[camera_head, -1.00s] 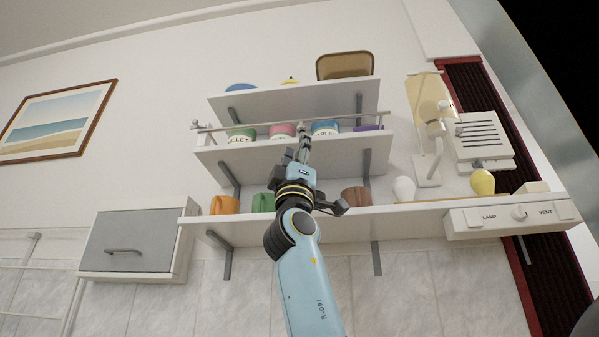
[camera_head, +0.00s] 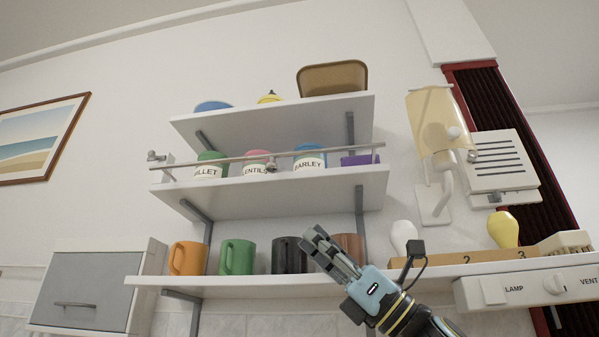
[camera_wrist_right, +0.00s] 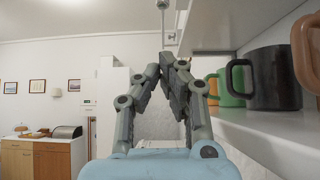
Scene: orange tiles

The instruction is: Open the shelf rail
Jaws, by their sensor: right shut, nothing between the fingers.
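The shelf rail (camera_head: 225,161) is a thin metal bar running across the front of the middle shelf (camera_head: 280,195), in front of the labelled jars. A small knob (camera_head: 272,165) sits near its middle, and a fitting (camera_head: 157,157) is at its left end. My right gripper (camera_head: 312,238) is shut and empty, below the middle shelf and in front of the lower shelf's mugs, apart from the rail. In the right wrist view its fingers (camera_wrist_right: 172,62) meet at the tips, with a small metal piece (camera_wrist_right: 162,5) above them. My left gripper is not in view.
Orange (camera_head: 187,259), green (camera_head: 237,257), black (camera_head: 288,255) and brown (camera_head: 347,246) mugs stand on the lower shelf (camera_head: 250,286) close to my gripper. A wall lamp (camera_head: 432,120) and bulbs are at right. A grey cabinet (camera_head: 88,288) is at lower left.

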